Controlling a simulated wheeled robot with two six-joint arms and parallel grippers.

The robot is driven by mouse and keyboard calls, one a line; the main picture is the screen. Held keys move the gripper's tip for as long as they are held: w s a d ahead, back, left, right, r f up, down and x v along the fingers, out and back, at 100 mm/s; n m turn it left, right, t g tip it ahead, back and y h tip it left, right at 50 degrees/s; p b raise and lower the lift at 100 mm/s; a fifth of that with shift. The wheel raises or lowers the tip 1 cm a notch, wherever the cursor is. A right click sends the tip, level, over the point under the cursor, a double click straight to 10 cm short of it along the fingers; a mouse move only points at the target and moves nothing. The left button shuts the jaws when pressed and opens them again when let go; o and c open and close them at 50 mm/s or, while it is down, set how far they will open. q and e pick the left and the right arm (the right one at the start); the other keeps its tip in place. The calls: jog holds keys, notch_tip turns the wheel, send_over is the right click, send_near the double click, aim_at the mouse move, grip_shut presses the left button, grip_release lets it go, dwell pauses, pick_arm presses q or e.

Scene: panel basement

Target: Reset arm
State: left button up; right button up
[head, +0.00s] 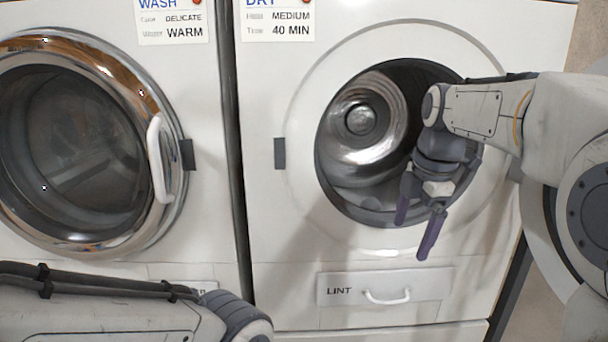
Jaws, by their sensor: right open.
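My right arm comes in from the right, and its gripper (419,225) hangs in front of the dryer opening (361,122). Its two purple fingers point down and stand apart, with nothing between them. My left arm (120,315) lies across the bottom left corner. Its gripper is out of the picture.
The white dryer (275,220) is open at the front and its metal drum shows; a lint drawer (385,291) with a handle is below. The washer (190,230) on the left has its round glass door (80,150) shut. Labels (278,20) are on both.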

jog(key=s+a+f+m+g+p, duration=0.1)
jog(key=s+a+f+m, duration=0.5)
jog(key=s+a, duration=0.55)
jog(key=s+a+f+m+g+p, duration=0.1)
jog(key=s+a+f+m, duration=0.2)
jog(key=s, duration=0.4)
jog(key=s+f+m+p, duration=0.1)
jog(key=s+f+m, duration=0.2)
jog(key=s+f, duration=0.3)
notch_tip(320, 180, up, 39)
jog(key=s+p, duration=0.2)
jog(key=p, duration=3.5)
jog(key=shift+a+m+p, duration=0.15)
jog(key=shift+m+p, duration=0.15)
jog(key=shift+m, duration=0.1)
jog(key=shift+f, duration=0.15)
